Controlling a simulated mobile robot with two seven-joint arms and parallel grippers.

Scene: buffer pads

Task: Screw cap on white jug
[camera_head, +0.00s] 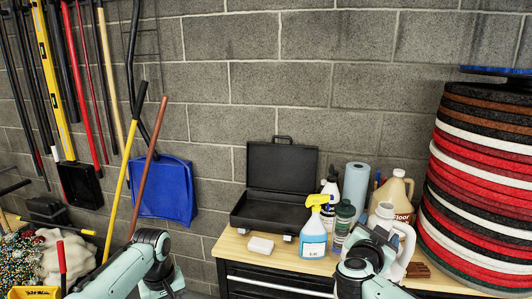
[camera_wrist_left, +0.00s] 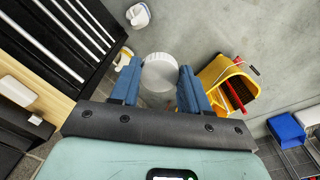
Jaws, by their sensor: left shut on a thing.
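The white jug (camera_head: 384,215) stands on the right part of the wooden bench top, its neck upright and its handle on the right. My right arm covers its lower part. The white round cap (camera_wrist_left: 159,73) is between the two blue fingers of my left gripper (camera_wrist_left: 157,88) in the left wrist view. The gripper is shut on it and holds it above the floor, beside the bench and apart from the jug. My left gripper is below the frame in the head view; only its arm shows at lower left.
On the bench (camera_head: 240,250) are an open black case (camera_head: 283,170), a white block (camera_head: 261,245), a spray bottle (camera_head: 314,235), dark bottles, a blue roll and a tan jug (camera_head: 396,190). Stacked pads (camera_head: 480,190) rise at right. A yellow bucket (camera_wrist_left: 222,75) stands on the floor.

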